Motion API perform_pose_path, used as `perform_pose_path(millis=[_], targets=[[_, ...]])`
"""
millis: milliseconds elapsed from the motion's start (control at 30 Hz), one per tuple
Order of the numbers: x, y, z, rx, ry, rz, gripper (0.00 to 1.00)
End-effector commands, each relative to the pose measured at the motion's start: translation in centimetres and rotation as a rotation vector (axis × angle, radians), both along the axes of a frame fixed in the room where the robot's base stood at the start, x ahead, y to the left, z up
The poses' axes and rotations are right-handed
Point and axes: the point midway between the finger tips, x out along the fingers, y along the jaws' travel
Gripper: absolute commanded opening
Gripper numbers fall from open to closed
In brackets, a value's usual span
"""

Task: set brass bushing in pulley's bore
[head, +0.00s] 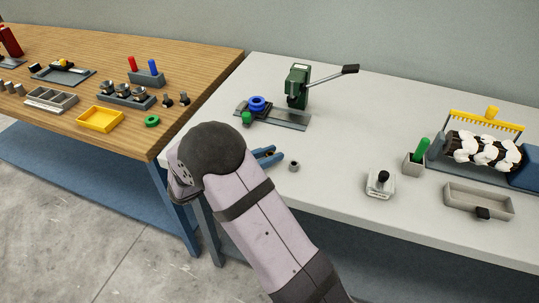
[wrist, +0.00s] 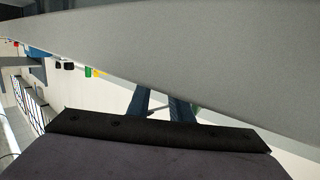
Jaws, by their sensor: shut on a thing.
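My gripper (head: 274,155) is low over the near left part of the white table, with its blue fingers pointing right. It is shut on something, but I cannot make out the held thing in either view. In the wrist view a broad grey surface (wrist: 190,50) covers the ends of the fingers (wrist: 160,104). A small grey-brown ring-like piece (head: 293,166) is just right of the fingertips, and I cannot tell if it is the bushing. A blue round piece (head: 257,102), possibly the pulley, sits on the fixture at the press. No piece is clearly brass-coloured.
A green lever press (head: 298,86) stands behind the gripper on a grey plate (head: 285,122). To the right are a small weight-like block (head: 380,185), a grey tray (head: 457,203) and a grey cup (head: 413,164). The wooden table (head: 204,85) at left holds trays and small parts.

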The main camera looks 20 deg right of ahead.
Motion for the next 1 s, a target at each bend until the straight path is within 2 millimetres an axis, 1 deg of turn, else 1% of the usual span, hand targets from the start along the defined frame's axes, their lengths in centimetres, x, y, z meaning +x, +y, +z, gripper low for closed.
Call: perform_pose_path(millis=[100,367,600,633,667,700,1000], targets=[[0.0,0.0,-0.5,0.0,0.0,0.0,0.0],[0.0,0.0,-0.6,0.0,-0.002,0.0,0.0],[0.0,0.0,-1.2,0.0,0.0,0.0,0.0],[0.0,0.0,-1.1,0.001,-0.001,0.0,0.26],[0.0,0.0,-1.1,0.001,-0.001,0.0,0.34],[0.0,0.0,-1.1,0.001,-0.001,0.0,0.38],[0.0,0.0,-1.1,0.001,-0.001,0.0,0.38]])
